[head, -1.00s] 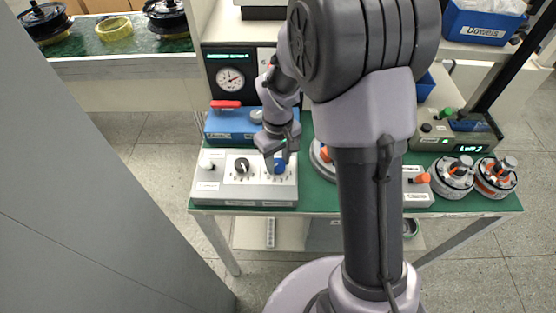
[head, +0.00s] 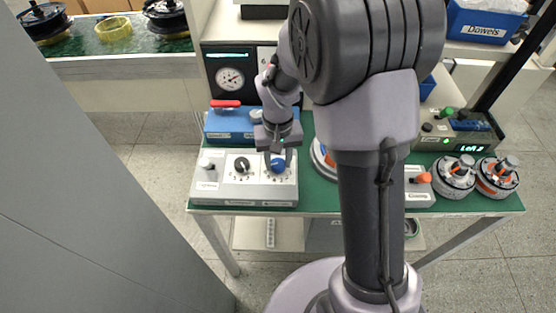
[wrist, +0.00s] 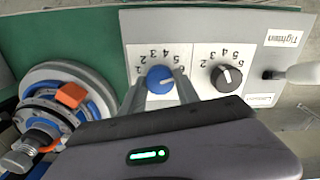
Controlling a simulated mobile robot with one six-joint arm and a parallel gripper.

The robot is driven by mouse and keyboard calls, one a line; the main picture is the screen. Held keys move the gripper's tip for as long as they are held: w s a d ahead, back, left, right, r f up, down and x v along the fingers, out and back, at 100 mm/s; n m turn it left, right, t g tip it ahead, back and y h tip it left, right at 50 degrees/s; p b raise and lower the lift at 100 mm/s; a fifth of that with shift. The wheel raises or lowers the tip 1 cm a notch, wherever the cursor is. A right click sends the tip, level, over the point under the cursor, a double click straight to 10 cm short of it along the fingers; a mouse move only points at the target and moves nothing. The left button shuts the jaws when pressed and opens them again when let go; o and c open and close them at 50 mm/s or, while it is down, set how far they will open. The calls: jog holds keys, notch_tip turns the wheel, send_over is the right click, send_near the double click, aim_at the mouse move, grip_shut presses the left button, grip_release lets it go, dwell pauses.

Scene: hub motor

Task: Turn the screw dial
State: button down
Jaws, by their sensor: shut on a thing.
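A pale control box (head: 222,192) on the green-topped table bears two round dials with numbered scales. The blue dial (head: 278,166) is at its right in the head view, and the black dial (head: 241,165) is to the left of it. In the wrist view the blue dial (wrist: 159,79) sits between my gripper's two fingers (wrist: 160,92), which are shut on its sides. The black dial (wrist: 226,78) stands free beside it, with a white pointer mark. In the head view my gripper (head: 277,154) reaches down onto the blue dial. The blue dial's pointer is hard to make out.
A light-handled lever (wrist: 292,74) stands at the box's other end. A round motor part (wrist: 62,105) with an orange block is close beside the box. A blue fixture with a red handle (head: 225,103) and a gauge panel (head: 230,78) stand behind.

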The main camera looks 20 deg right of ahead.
aim_at(278, 163)
jog(key=shift+m, duration=0.5)
jog(key=c, duration=0.9)
grip_release()
jog(key=shift+r, duration=0.1)
notch_tip(278, 163, up, 17)
jog(key=p, duration=0.6)
jog(key=shift+r, duration=0.15)
